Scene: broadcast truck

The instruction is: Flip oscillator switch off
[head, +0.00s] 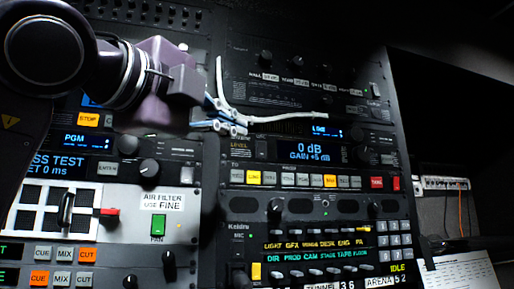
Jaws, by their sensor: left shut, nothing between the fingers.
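My left gripper (238,122) comes in from the upper left and is shut with nothing in it. It is in front of the rack, just left of the small blue-lit display (327,131) and above the unit reading 0 dB (310,150). I cannot tell whether its tips touch the panel. I can read no oscillator label, so I cannot single out the oscillator switch. My left arm and gripper hide part of the panels behind them. My right gripper is not in view.
A dark unit with knobs (300,62) is above the gripper. Rows of buttons (290,180) fill the rack below. A printed sheet (462,275) lies at lower right.

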